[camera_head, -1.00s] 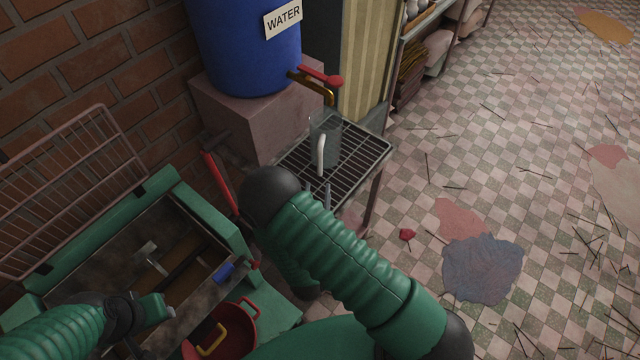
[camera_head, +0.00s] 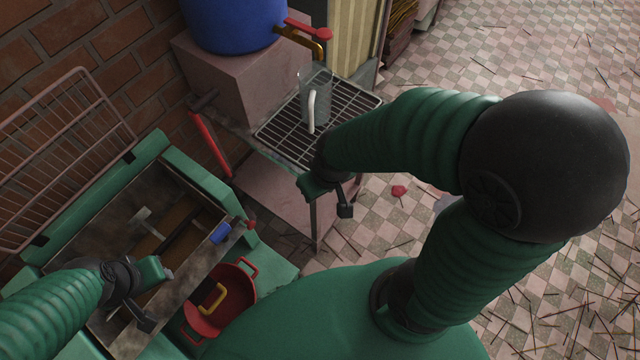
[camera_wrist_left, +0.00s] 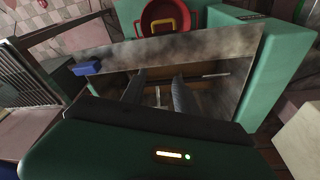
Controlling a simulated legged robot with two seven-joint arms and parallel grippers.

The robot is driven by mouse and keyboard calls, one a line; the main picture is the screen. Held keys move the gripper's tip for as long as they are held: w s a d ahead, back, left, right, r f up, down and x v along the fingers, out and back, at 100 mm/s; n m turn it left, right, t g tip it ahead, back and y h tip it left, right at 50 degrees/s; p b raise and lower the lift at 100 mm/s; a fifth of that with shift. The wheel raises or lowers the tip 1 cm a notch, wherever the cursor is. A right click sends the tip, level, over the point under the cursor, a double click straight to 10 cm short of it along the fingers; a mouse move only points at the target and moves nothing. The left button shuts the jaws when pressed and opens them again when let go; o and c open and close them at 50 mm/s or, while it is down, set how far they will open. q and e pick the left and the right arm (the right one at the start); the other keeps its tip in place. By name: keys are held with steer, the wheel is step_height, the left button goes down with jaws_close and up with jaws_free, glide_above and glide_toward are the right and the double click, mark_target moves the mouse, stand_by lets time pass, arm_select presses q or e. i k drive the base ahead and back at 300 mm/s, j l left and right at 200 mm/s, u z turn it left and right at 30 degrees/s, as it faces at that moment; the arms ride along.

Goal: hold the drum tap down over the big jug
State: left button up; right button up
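The blue drum (camera_head: 235,25) sits on a pink block at the top. Its brass tap (camera_head: 300,42) with a red lever (camera_head: 308,30) points right, above the jug. The big clear jug (camera_head: 321,97) with a white handle stands upright on a wire rack (camera_head: 283,135), below the tap. My right gripper (camera_head: 329,196) is open and empty in front of the rack, below the jug in the picture and away from the tap. My left gripper (camera_head: 152,295) is open over the machine's trough; its spread fingers also show in the left wrist view (camera_wrist_left: 158,92).
A green machine trough (camera_head: 205,258) lies at left, with a raised wire grid (camera_head: 60,150) behind it. A red bar (camera_head: 210,143) stands left of the rack. Sticks litter the floor at right.

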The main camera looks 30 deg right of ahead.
mark_target(323, 34)
steer(key=k, duration=0.5)
steer(key=k+u, duration=0.15)
steer(key=u, duration=0.4)
steer(key=l+u, duration=0.1)
steer(key=u, duration=0.55)
steer(key=k+l, duration=0.1)
steer(key=l, duration=0.3)
steer(key=k+l, duration=0.1)
steer(key=l, duration=0.3)
steer(key=k+l, duration=0.1)
steer(key=l, duration=0.75)
steer(key=k+l, duration=0.15)
steer(key=l, duration=0.25)
